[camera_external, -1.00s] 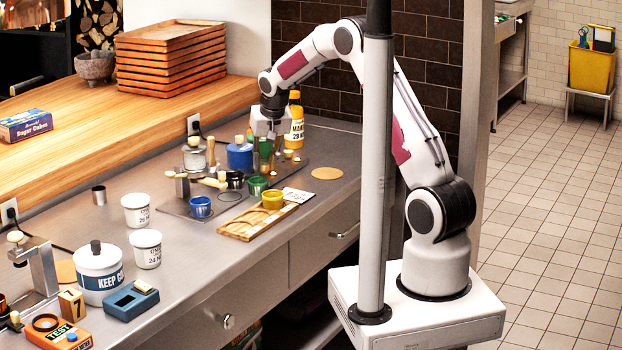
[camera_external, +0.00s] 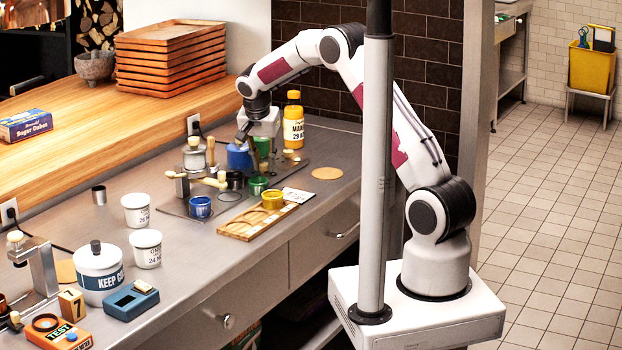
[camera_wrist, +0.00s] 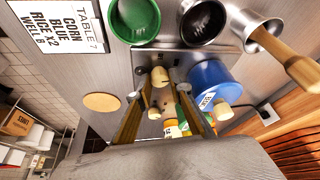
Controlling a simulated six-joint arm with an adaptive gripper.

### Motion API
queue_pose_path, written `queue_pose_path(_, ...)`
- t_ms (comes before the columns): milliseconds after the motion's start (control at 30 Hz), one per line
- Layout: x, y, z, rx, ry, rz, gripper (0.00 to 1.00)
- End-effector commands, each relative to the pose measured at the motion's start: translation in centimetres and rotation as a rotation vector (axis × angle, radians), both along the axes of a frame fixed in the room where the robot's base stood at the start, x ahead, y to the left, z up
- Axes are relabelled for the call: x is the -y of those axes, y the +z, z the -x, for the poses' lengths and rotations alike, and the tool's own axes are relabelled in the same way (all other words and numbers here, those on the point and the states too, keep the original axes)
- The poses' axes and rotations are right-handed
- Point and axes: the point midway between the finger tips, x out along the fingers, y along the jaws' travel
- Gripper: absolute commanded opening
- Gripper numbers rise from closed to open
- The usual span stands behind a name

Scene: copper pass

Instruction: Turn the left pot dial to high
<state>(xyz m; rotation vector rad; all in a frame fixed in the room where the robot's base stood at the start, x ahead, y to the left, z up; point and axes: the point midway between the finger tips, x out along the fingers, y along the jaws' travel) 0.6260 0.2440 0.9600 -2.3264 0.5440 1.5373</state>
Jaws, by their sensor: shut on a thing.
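The blue pot (camera_external: 239,156) stands at the back of the metal plate, with a cream knob on its lid; it also shows in the wrist view (camera_wrist: 212,85). A cream dial (camera_wrist: 160,77) sits beside it, between my gripper's fingertips (camera_wrist: 161,80). My gripper (camera_external: 258,150) reaches down over the back of the plate, its two fingers closed on this dial. A second pale knob (camera_wrist: 155,113) shows lower in the wrist view. The fingers partly hide the dial in the external view, and its setting cannot be read.
A yellow bottle (camera_external: 293,122) stands behind my gripper. A green cup (camera_external: 258,186), a dark pot (camera_wrist: 205,20) and a steel pot with a wooden-handled tool (camera_wrist: 265,37) stand close by. A ticket card (camera_wrist: 57,25) lies near. The counter's right end is mostly clear.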

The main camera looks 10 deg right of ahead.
Motion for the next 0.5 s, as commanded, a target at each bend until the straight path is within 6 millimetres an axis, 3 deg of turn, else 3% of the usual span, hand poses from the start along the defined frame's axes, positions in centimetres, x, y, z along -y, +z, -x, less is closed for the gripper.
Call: queue_pose_path(500,-0.3,-0.06,0.0,-0.001,-0.19,-0.002,0.0)
